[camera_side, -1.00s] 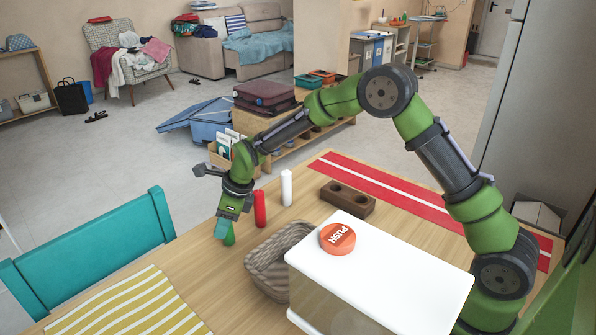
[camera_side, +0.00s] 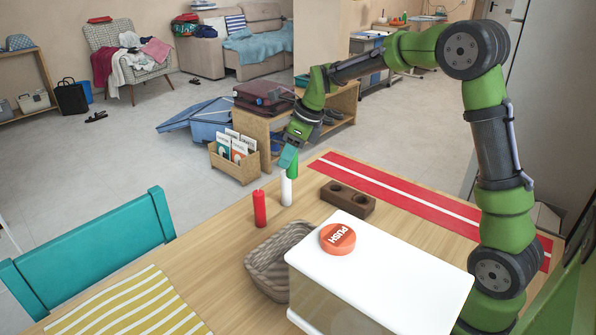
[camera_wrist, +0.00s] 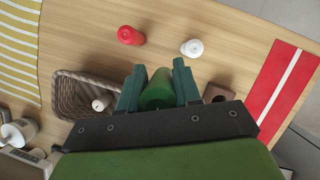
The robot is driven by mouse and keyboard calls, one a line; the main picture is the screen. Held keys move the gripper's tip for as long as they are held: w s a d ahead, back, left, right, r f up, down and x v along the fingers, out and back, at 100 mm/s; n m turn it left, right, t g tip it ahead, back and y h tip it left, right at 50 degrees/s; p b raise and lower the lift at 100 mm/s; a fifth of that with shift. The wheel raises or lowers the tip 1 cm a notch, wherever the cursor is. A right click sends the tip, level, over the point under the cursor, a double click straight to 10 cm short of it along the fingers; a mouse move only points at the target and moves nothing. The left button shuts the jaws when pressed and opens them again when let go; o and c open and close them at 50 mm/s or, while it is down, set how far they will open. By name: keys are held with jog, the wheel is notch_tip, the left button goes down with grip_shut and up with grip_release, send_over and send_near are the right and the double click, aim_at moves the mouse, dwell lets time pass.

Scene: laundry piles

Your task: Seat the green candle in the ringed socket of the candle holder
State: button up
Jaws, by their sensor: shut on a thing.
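My gripper (camera_side: 288,158) is shut on the green candle (camera_side: 294,168) and holds it above the table, in front of the upper part of the white candle in the side view. In the wrist view the green candle (camera_wrist: 158,90) lies between the two fingers (camera_wrist: 157,88). The brown candle holder (camera_side: 348,199) stands on the table to the right of the gripper, with two dark sockets on top. I cannot tell which socket is ringed. In the wrist view the holder (camera_wrist: 218,92) is partly hidden behind my gripper.
A white candle (camera_side: 286,190) and a red candle (camera_side: 260,208) stand upright left of the holder. A woven basket (camera_side: 270,262) sits nearer; the wrist view shows a pale round thing (camera_wrist: 101,103) in it.

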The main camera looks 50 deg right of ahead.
jog(key=s+d+f, duration=0.1)
jog(key=s+d, duration=0.4)
jog(key=s, duration=0.3)
jog(key=s+d+f, duration=0.1)
jog(key=s+d, duration=0.4)
jog(key=s, duration=0.3)
jog(key=s+f, duration=0.2)
jog(key=s, duration=0.5)
jog(key=n+g+y, duration=0.1)
jog(key=n, duration=0.3)
send_over(352, 200)
jog(key=s+d, duration=0.1)
notch_tip(352, 200, down, 4)
jog(key=shift+s+d+f, duration=0.1)
jog(key=shift+d+f, duration=0.05)
jog(key=shift+f, duration=1.55)
jog(key=shift+f, duration=0.1)
jog(key=o, duration=1.1)
jog(key=shift+f, duration=0.1)
jog(key=shift+c, duration=0.2)
